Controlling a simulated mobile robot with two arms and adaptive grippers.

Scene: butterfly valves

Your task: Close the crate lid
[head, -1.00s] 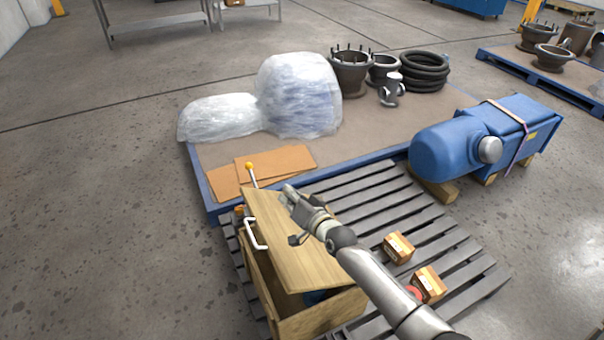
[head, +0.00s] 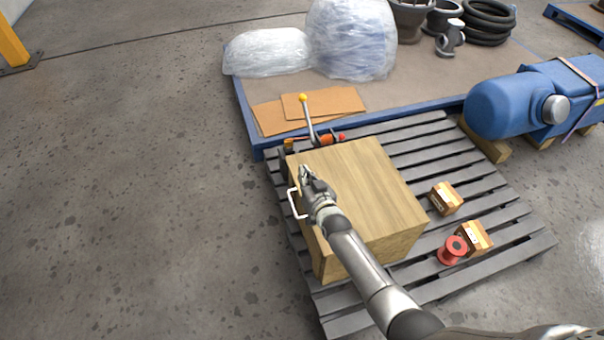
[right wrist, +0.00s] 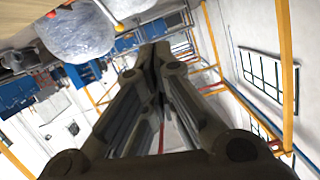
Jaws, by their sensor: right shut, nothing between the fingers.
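The wooden crate (head: 330,258) stands on a grey slatted pallet. Its lid (head: 365,185) lies flat over the top, with no gap visible from here. A white handle (head: 294,203) is on the crate's left side. My right gripper (head: 305,172) is shut and empty at the lid's left edge, above the handle; I cannot tell whether it touches the lid. My right forearm hides part of the lid and the crate's front. In the right wrist view the gripper's fingers (right wrist: 154,55) are together. My left gripper is not in view.
Two small cartons (head: 446,198) and a red spool (head: 452,250) sit on the pallet (head: 513,238) right of the crate. A valve with a yellow-knobbed lever (head: 308,118) stands behind it. A blue machine (head: 520,105) is at the right. Floor at the left is clear.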

